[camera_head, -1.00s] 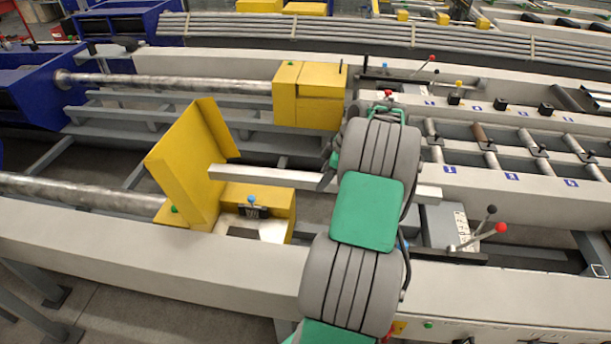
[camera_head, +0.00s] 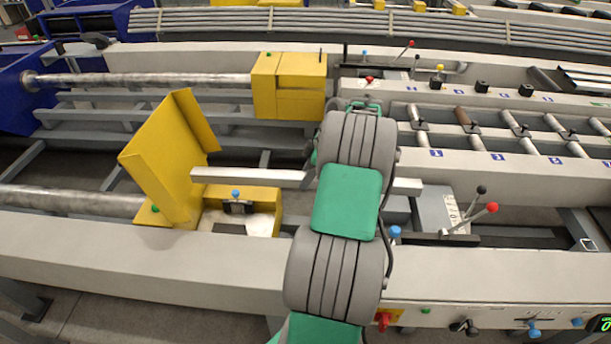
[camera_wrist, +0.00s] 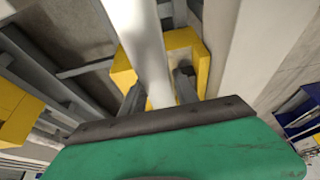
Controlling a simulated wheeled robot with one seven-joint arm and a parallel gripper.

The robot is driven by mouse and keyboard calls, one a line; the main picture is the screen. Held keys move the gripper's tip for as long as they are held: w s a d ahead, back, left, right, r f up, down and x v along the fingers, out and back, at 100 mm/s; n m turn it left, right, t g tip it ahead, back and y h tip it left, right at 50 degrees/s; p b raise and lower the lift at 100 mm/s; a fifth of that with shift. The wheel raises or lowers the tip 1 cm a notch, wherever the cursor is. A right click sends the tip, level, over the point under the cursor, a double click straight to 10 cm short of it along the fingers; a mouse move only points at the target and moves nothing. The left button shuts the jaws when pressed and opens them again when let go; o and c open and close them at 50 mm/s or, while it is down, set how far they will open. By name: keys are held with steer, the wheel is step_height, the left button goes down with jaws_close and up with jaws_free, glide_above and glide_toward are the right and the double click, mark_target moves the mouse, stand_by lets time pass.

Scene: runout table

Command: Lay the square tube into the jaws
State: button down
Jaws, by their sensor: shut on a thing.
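The square tube (camera_head: 250,176) is a pale, straight bar held roughly level, lying left to right in the head view. Its left end is beside the raised yellow guard (camera_head: 165,150), and it passes above the far side of the yellow jaw block (camera_head: 265,200). The jaws (camera_head: 238,207), with a blue knob, show open space in front of the tube. My gripper (camera_wrist: 158,92) is shut on the tube in the wrist view, with one dark finger on each side. In the head view my arm hides the gripper and the tube's middle.
A second yellow block (camera_head: 290,85) stands on the far rail, with a steel rod at its left. A lever with a red knob (camera_head: 491,208) stands at the right. The near grey rail (camera_head: 130,250) runs along the front. Rollers lie at far right.

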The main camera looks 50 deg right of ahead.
step_height(320, 180, down, 21)
steer(key=b, duration=1.6)
steer(key=shift+r, duration=0.1)
steer(key=c, duration=1.2)
jaws_free()
steer(key=o, duration=0.4)
steer(key=shift+c, duration=0.2)
steer(key=shift+s, duration=0.1)
steer(key=v, duration=0.7)
steer(key=shift+r+p, duration=0.25)
steer(key=shift+p, duration=0.1)
